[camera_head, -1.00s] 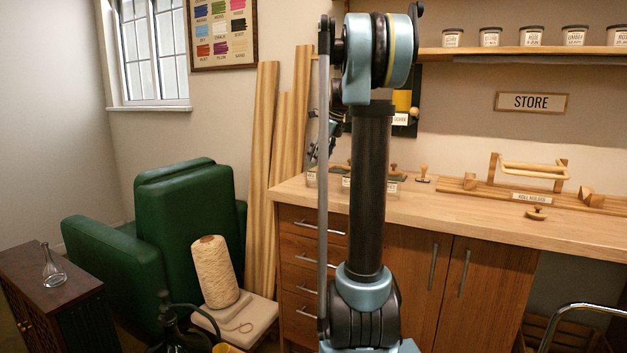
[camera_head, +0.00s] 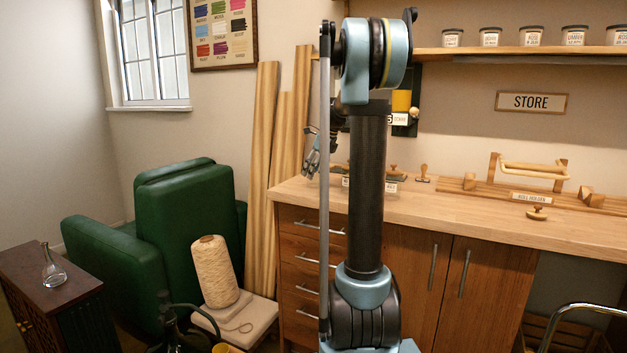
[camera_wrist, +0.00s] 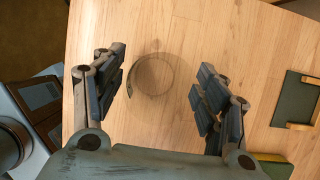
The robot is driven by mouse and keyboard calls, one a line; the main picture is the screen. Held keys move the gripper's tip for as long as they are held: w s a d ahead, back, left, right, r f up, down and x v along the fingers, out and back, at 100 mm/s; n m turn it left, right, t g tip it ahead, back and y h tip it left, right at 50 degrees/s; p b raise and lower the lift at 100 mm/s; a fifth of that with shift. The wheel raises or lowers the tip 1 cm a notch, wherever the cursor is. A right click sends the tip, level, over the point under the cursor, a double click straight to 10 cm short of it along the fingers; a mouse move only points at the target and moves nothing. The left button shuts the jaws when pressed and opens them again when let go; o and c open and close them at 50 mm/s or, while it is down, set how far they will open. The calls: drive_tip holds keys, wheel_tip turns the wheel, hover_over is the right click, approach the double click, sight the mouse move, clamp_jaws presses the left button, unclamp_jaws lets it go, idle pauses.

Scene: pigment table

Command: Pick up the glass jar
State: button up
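The glass jar (camera_wrist: 153,76) shows in the wrist view as a clear round outline on the pale wooden worktop (camera_wrist: 190,25). It lies between the two fingers of my gripper (camera_wrist: 161,88), closer to the left finger. The fingers are spread, with a visible gap on the right side; whether the left finger touches the glass I cannot tell. In the head view my gripper (camera_head: 312,163) hangs at the left end of the worktop, partly behind my arm. I cannot make out the jar there.
Stamps (camera_head: 424,173) and a wooden roll holder (camera_head: 533,170) stand along the worktop to the right. A dark green tray-like piece (camera_wrist: 297,100) lies right of my gripper in the wrist view. A glass flask (camera_head: 52,268) stands on a dark cabinet (camera_head: 85,285) at left.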

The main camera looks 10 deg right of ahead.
drive_tip(key=c, duration=0.9)
drive_tip(key=shift+o, duration=0.2)
drive_tip(key=shift+r, duration=0.1)
wheel_tip(320, 180, up, 10)
